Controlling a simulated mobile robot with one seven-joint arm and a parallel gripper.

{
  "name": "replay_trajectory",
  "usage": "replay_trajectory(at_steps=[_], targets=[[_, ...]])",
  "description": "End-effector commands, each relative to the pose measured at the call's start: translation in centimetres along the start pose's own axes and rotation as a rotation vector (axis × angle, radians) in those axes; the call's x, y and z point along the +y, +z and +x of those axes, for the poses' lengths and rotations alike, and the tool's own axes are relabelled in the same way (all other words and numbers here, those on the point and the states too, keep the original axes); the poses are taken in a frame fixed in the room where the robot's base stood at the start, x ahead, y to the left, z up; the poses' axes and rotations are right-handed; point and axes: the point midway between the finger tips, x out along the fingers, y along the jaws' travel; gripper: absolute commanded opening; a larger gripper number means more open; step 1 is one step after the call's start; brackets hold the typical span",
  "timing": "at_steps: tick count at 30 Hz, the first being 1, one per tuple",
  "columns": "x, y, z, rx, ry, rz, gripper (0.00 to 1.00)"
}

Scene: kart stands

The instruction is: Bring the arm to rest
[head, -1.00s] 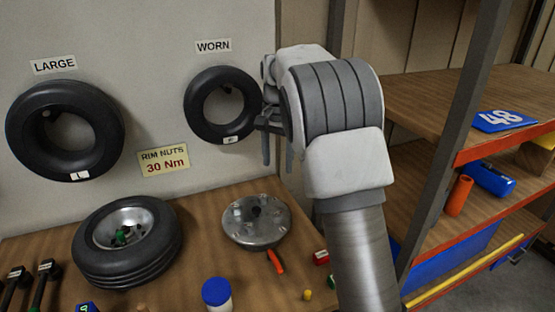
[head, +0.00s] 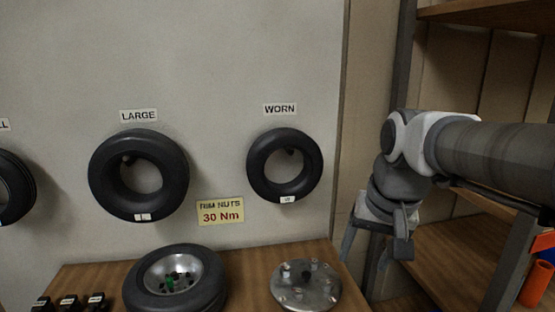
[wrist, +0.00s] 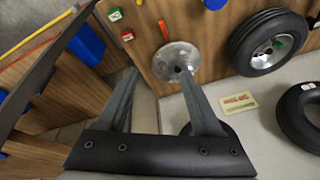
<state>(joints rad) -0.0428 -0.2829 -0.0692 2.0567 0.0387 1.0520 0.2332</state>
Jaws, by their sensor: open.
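My arm reaches in from the right in the head view, its wrist bent so that my gripper (head: 366,262) hangs downward in front of the gap between the panel and the shelf rack. In the wrist view my gripper (wrist: 160,90) shows two grey fingers spread apart with nothing between them. The fingers are open and empty. The round metal hub plate (head: 306,286) lies on the bench to the left of my gripper, apart from it; it also shows in the wrist view (wrist: 177,62), beyond the fingers.
The worn tyre (head: 285,166) and the large tyre (head: 139,175) hang on the panel. A wheel with tyre (head: 207,289) lies on the wooden bench. The shelf rack (head: 447,235) stands close on the right, around my arm. A blue bin (wrist: 87,45) shows in the wrist view.

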Motion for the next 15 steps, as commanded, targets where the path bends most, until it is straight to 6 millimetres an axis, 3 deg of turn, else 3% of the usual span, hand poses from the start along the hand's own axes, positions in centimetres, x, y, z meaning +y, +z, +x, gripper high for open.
replay_trajectory(at_steps=[3,9,15], targets=[[0.9,3.6,-0.7,0.053,-0.005,-0.077,0.68],[2.2,8.8,-0.3,0.129,0.003,-0.199,0.68],[3.1,11.5,0.5,0.173,0.017,-0.271,0.68]])
